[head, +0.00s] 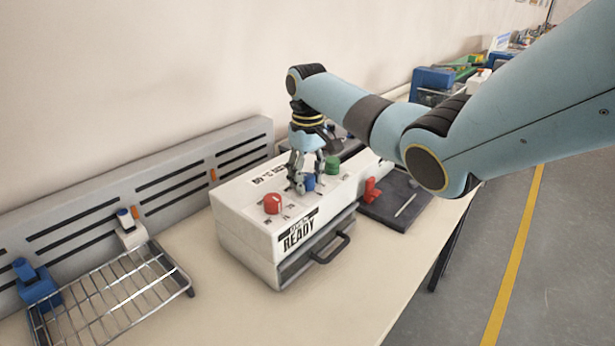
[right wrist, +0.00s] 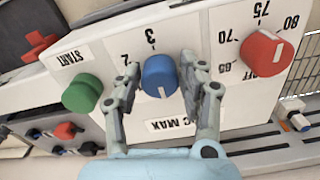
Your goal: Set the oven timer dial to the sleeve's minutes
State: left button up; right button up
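The white oven box (head: 240,228) stands on the table, with a red dial (head: 272,204), a blue dial (head: 309,183) and a green button (head: 332,165) on top. My right gripper (head: 306,182) is at the blue dial. In the right wrist view its fingers (right wrist: 160,68) flank the blue dial (right wrist: 159,76) closely, tips against its sides. Its white mark points toward the bottom of that picture; 2 and 3 are printed nearby, other marks are hidden. No sleeve with readable minutes shows. My left gripper is out of view.
A wire rack (head: 115,290) lies on the table at the left, before a grey slotted panel (head: 170,178). A dark mat (head: 405,218) with a red part (head: 372,189) lies right of the oven. The oven's drawer handle (head: 331,249) faces the front. The table front is clear.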

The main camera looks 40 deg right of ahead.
jog(key=c, duration=0.7)
jog(key=shift+o, duration=0.2)
jog(key=shift+r+m+p, duration=0.2)
jog(key=shift+m+p, duration=0.6)
jog(key=shift+p, duration=0.3)
jog(key=shift+m+p, duration=1.2)
jog(key=m+p, duration=0.2)
jog(key=m, duration=0.1)
jog(key=shift+w+m, duration=0.1)
jog(key=shift+m, duration=0.2)
jog(key=shift+f+m+p, duration=0.1)
jog(key=shift+m+p, duration=0.75)
jog(key=shift+m, duration=1.15)
jog(key=o, duration=1.1)
jog(key=shift+o, duration=0.2)
jog(key=shift+a, duration=0.1)
